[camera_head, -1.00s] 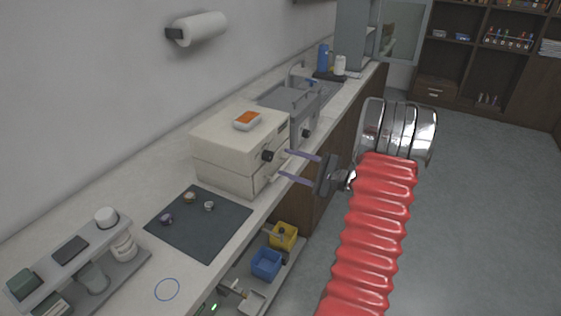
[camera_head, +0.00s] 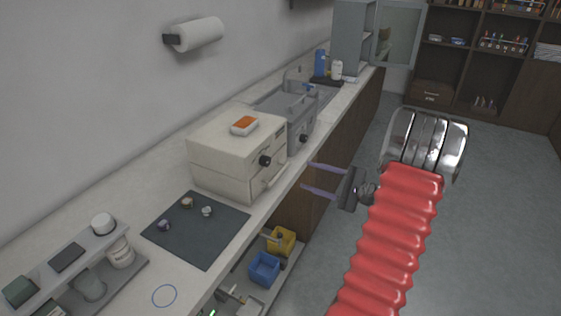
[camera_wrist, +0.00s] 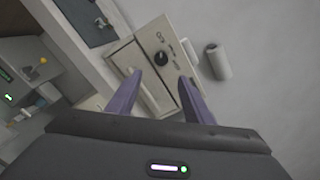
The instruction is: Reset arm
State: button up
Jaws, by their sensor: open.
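My gripper (camera_head: 325,180) is open and empty, with its two purple fingers apart. It is held in the air off the front edge of the counter, to the right of the cream mounting press (camera_head: 224,170). My red ribbed arm with a metal joint extends behind it at the right of the head view. In the wrist view the fingers (camera_wrist: 157,100) point toward the front of the press (camera_wrist: 163,62), which shows a black knob and a pale handle bar. The fingers appear apart from the press.
A dark mat (camera_head: 196,228) holds several small round pieces. A grey machine (camera_head: 302,130) stands behind the press. A yellow bin (camera_head: 281,241) and blue bin (camera_head: 264,268) sit low by the counter front. The floor at right is clear.

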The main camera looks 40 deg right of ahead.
jog(key=s+a+f+g, duration=0.3)
jog(key=a+f+g, duration=0.15)
jog(key=f, duration=0.25)
jog(key=s+a+n+g+y, duration=0.1)
jog(key=s+a+n+g, duration=0.2)
jog(key=a, duration=0.4)
jog(key=s+a+n+g, duration=0.1)
jog(key=a+n+g, duration=0.2)
jog(key=a+g, duration=0.3)
jog(key=s+a+r+n+t+h, duration=0.1)
jog(key=s+a+r+n+h, duration=0.1)
jog(key=a+r+n, duration=0.6)
jog(key=s+a+r+n+t+h, duration=0.1)
jog(key=a+r+n+h, duration=0.4)
jog(key=a, duration=1.1)
notch_tip(320, 180, up, 4)
jog(key=s+n, duration=0.1)
jog(key=n, duration=0.1)
jog(key=shift+f+n, duration=0.2)
jog(key=shift+n, duration=0.2)
jog(key=shift+c, duration=0.4)
